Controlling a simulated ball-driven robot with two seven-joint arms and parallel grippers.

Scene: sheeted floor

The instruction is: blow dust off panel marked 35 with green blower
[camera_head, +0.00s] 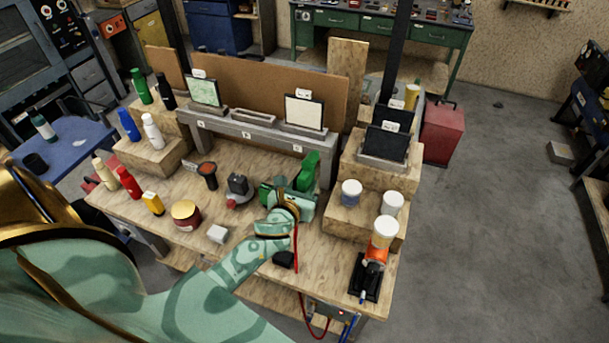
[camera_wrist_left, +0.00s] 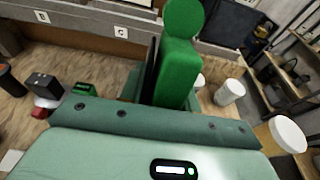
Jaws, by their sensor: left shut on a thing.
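The green blower (camera_head: 310,168) stands up out of my left gripper (camera_head: 294,192), which is shut on it over the front middle of the bench. In the left wrist view the blower (camera_wrist_left: 176,72) rises beyond the gripper body, its round end at the top. Small labelled panels stand in holders: a pale green one (camera_head: 204,92) at the back left, a white one (camera_head: 304,113) at the back middle, and dark ones at the right, the nearer (camera_head: 386,144) on a wooden block. The labels are too small to read, so I cannot tell which is 35. My right gripper is not in view.
Several bottles, a yellow container (camera_head: 153,203), a dark red tin (camera_head: 186,214) and a black-and-red device (camera_head: 238,188) stand left of the gripper. White-lidded jars (camera_head: 351,192) and an orange tool (camera_head: 375,254) are at the right. A brown board (camera_head: 262,92) stands behind.

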